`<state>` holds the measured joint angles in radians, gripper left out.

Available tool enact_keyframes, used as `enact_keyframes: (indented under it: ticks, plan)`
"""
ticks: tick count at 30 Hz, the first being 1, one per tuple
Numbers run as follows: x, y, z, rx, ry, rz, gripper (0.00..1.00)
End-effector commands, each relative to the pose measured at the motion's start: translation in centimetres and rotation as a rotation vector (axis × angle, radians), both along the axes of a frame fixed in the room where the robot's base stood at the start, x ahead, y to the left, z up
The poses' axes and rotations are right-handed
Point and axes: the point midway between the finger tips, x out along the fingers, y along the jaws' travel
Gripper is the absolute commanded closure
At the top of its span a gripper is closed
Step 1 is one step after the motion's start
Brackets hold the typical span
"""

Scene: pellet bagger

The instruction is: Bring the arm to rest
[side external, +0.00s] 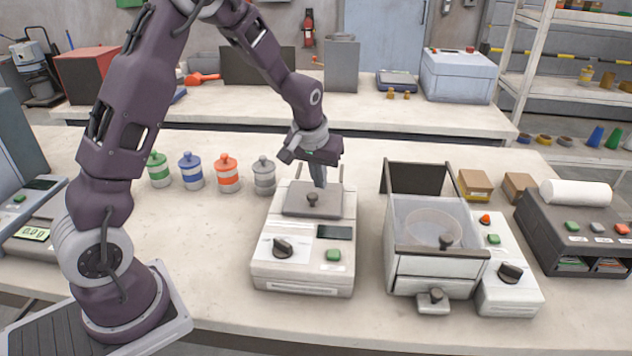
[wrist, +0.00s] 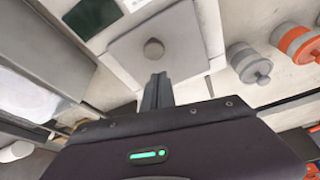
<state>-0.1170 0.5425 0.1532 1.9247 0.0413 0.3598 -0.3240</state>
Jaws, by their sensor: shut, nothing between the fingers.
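My gripper (side external: 319,183) is shut and empty. It points down over the back of the lidded white machine (side external: 302,270) at the middle of the bench. Its fingers are close to the grey lid plate (side external: 297,208), behind the round lid knob (side external: 312,198). I cannot tell whether the fingertips touch the plate. In the wrist view the shut fingers (wrist: 157,92) show just below the knob (wrist: 153,49) and apart from it in the picture.
Several lidded jars, including an orange one (side external: 227,173) and a grey one (side external: 264,176), stand left of the machine. An open-topped bagger (side external: 437,272) stands to the right, with a dark printer-like unit (side external: 566,240) beyond. Bare bench (side external: 200,240) lies between my base and the machine.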

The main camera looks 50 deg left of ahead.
Motion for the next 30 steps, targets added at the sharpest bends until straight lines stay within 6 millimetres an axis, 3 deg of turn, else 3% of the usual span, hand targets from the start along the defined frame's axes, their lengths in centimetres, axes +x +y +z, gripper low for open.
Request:
enact_keyframes:
  ticks: [1,2,9,14,17,20,24,27,30]
  plan:
    - [1.4,0.9,0.0,0.002,-0.007,0.003,1.0]
    - [1.4,0.8,0.9,0.002,-0.011,0.002,1.0]
    - [-0.6,-0.4,7.4,0.004,-0.016,0.001,1.0]
    - [-1.3,-0.7,9.4,0.003,-0.013,0.001,1.0]
    - [-2.7,-1.7,11.3,-0.004,-0.027,-0.025,1.0]
    - [-7.5,-4.6,15.0,-0.026,-0.06,-0.112,1.0]
    - [-17.3,-9.1,18.3,-0.026,-0.108,-0.296,1.0]
    - [-23.2,-11.0,18.2,-0.002,-0.134,-0.408,1.0]
    - [-27.0,-11.9,17.3,0.023,-0.148,-0.481,1.0]
